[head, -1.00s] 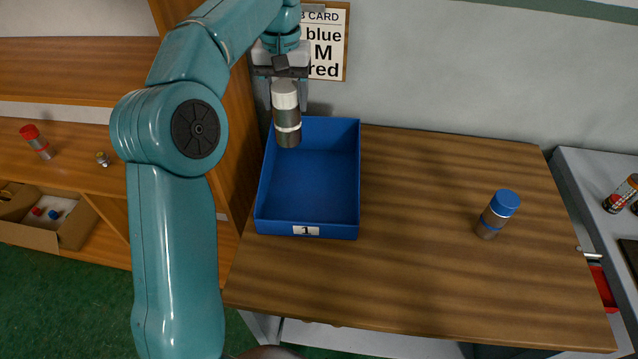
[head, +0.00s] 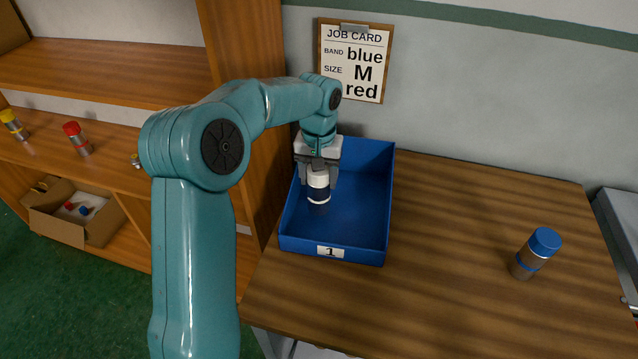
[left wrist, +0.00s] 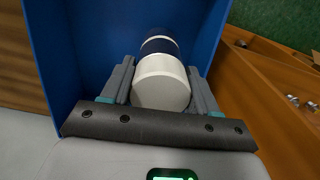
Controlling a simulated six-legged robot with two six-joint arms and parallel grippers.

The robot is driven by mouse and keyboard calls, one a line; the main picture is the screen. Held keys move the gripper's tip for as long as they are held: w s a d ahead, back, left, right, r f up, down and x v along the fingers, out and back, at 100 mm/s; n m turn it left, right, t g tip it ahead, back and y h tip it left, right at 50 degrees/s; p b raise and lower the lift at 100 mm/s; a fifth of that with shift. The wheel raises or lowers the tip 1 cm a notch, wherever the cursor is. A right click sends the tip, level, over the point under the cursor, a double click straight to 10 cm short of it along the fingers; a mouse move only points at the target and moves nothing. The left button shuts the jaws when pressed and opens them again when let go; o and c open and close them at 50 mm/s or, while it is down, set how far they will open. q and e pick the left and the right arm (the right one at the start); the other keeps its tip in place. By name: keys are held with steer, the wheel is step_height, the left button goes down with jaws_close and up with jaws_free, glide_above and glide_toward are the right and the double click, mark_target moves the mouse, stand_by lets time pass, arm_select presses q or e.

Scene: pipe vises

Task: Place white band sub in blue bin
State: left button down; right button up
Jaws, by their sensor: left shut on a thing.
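The white band sub (head: 318,189) is a grey cylinder with a white cap and a white band. My left gripper (head: 318,178) is shut on its white cap and holds it upright inside the blue bin (head: 363,215), toward the bin's left side. In the left wrist view the white cap (left wrist: 161,82) sits between both fingers, with the blue bin wall (left wrist: 88,40) around it. Whether the sub's lower end touches the bin floor cannot be told. The bin carries a label with 1 on its front. My right gripper is not in view.
A blue-capped sub (head: 536,253) stands on the wooden table (head: 450,230) at right; the table between is clear. A job card (head: 354,62) hangs on the wall behind. A shelf at left holds a red-capped sub (head: 77,138), a yellow-capped sub (head: 14,124) and a cardboard box (head: 75,213).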

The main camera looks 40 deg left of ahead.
arm_select(q)
steer(key=f, duration=0.3)
steer(key=shift+w+a, duration=0.15)
steer(key=shift+w, duration=0.05)
steer(key=shift+s+r, duration=0.15)
steer(key=shift+r, duration=0.05)
steer(key=shift+f, duration=0.25)
steer(key=shift+c, duration=1.4)
jaws_free()
